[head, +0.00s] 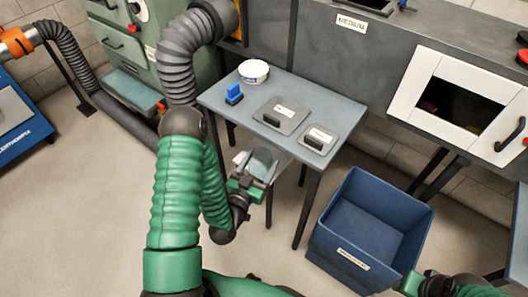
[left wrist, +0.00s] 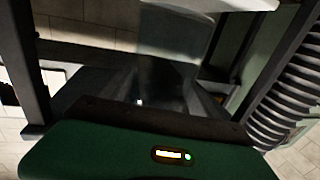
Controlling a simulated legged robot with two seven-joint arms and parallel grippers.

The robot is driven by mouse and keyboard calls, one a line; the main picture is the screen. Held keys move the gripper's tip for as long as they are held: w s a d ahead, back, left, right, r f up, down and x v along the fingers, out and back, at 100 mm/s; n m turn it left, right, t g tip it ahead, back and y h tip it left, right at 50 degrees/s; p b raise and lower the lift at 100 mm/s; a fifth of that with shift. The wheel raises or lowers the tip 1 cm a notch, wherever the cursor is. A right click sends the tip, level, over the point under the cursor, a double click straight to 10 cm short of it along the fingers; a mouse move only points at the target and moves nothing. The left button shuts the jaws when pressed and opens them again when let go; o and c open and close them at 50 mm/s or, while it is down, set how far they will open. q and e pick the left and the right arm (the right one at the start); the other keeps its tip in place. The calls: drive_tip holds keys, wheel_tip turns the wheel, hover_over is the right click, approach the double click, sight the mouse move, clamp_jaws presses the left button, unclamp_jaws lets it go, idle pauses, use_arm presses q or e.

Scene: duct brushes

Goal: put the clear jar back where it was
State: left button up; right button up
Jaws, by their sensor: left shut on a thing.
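The clear jar (head: 262,163) is between the fingers of my left gripper (head: 255,178), which is shut on it. They are just off the near edge of the grey-blue table (head: 240,105), apparently lower than its top. In the left wrist view the jar (left wrist: 172,40) is a translucent grey shape beyond the green gripper body (left wrist: 150,150); the fingers are dark and hard to make out. My right gripper (head: 432,284) shows partly at the bottom right edge of the head view, and its fingers are not clear.
A blue bin (head: 345,245) stands to the right, near the table legs.

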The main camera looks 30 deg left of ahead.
use_arm(q)
drive_tip(key=w+a+f+b, duration=0.1)
drive_tip(key=w+a, duration=0.1)
drive_tip(key=w, duration=0.1)
drive_tip(key=w+a+f+b, duration=0.2)
drive_tip(key=w, duration=0.2)
drive_tip(key=w+a+f+b, duration=0.2)
drive_tip(key=w, duration=0.1)
drive_tip(key=shift+w, duration=0.25)
drive_tip(key=shift+r, duration=0.15)
drive_tip(key=o, duration=1.5)
drive_tip(key=shift+c, duration=0.2)
